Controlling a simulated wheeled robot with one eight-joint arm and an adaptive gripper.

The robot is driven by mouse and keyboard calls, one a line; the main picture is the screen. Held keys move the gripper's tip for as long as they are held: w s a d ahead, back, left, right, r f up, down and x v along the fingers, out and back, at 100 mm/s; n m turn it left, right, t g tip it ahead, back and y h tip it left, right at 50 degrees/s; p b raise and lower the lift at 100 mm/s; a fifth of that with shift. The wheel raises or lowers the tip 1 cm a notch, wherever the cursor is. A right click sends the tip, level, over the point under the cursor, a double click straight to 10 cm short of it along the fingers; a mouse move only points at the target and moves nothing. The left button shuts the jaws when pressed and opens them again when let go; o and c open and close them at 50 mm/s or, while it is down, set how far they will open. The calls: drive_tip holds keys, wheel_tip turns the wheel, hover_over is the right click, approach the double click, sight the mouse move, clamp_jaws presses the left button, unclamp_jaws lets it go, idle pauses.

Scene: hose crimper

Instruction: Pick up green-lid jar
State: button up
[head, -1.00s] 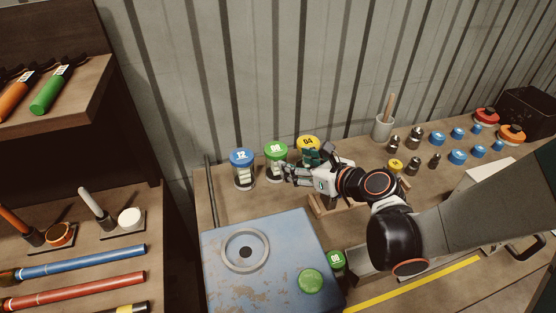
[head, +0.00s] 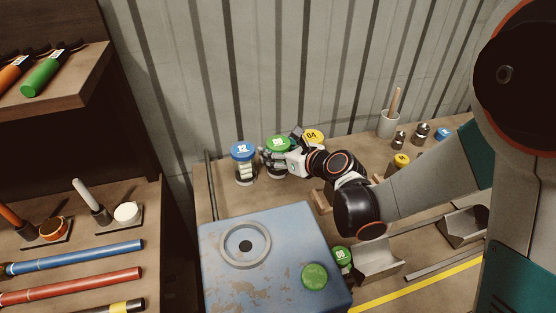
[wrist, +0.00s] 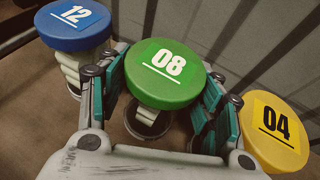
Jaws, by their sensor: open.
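The green-lid jar marked 08 (head: 278,143) stands on the bench near the wall, between a blue-lid jar marked 12 (head: 242,152) and a yellow-lid jar marked 04 (head: 313,136). My gripper (head: 268,161) is at the green-lid jar, coming from the right and front, and hides much of its body in the head view. In the wrist view the green lid (wrist: 165,74) sits between the two open fingers, with one finger on each side. I cannot tell whether the fingers touch the jar. The blue lid (wrist: 73,24) and yellow lid (wrist: 273,133) flank the fingers closely.
A blue metal box (head: 270,270) with a ring and green button fills the bench front. A small green item marked 08 (head: 341,257) lies right of it. A grey cup (head: 387,123) and metal fittings stand at the back right. The corrugated wall (head: 320,70) rises behind.

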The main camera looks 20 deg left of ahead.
drive_tip(key=c, duration=0.9)
drive_tip(key=shift+o, duration=0.2)
drive_tip(key=shift+r, duration=0.15)
